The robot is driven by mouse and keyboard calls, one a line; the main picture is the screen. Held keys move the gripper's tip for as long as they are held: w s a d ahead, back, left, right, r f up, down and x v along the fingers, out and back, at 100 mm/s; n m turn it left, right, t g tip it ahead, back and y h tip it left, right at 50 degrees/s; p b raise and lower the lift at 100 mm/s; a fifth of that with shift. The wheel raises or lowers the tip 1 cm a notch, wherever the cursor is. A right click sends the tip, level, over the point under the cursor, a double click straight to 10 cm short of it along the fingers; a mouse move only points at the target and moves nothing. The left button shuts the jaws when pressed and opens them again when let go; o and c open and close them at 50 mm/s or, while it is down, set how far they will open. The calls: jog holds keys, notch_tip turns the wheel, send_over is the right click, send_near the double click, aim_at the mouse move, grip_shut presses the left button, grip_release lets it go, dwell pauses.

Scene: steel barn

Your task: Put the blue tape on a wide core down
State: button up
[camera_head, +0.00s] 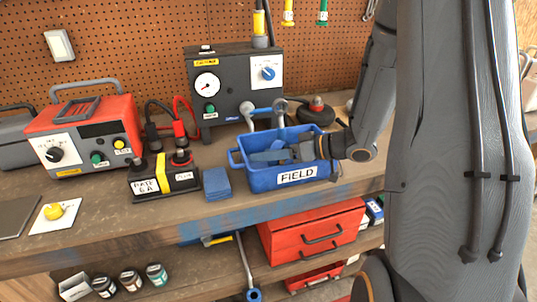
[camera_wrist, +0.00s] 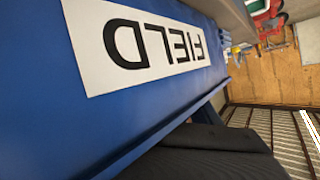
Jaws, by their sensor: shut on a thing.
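The blue bin (camera_head: 262,183) labelled FIELD stands on the workbench, and its labelled wall (camera_wrist: 75,125) fills much of the wrist view, with the lettering upside down. My gripper (camera_head: 281,153) reaches in over the bin's right side, with its fingers low inside. It is shut on a blue thing (camera_head: 266,157), apparently the blue tape. Fingers and bin walls hide most of it, so its wide core does not show. I cannot tell whether it touches the bin floor. A dark part of my gripper shows at the bottom of the wrist view (camera_wrist: 210,150).
A small blue block (camera_head: 216,184) lies close to the bin's left side. A black battery-like box (camera_head: 163,184) and a red charger (camera_head: 85,133) stand farther left. A gauge box (camera_head: 232,85) stands behind the bin. The bench's front edge (camera_head: 200,222) is clear.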

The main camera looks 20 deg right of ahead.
jog(key=shift+s+f, duration=0.15)
jog(key=shift+f, duration=0.6)
jog(key=o, duration=0.6)
jog(key=shift+a+f, duration=0.1)
jog(key=shift+o, duration=0.2)
jog(key=shift+s, duration=0.1)
jog(key=shift+r, duration=0.3)
jog(key=r+v, duration=0.1)
jog(key=v, duration=1.1)
jog(key=shift+w+b, duration=0.3)
jog(key=shift+b, duration=0.1)
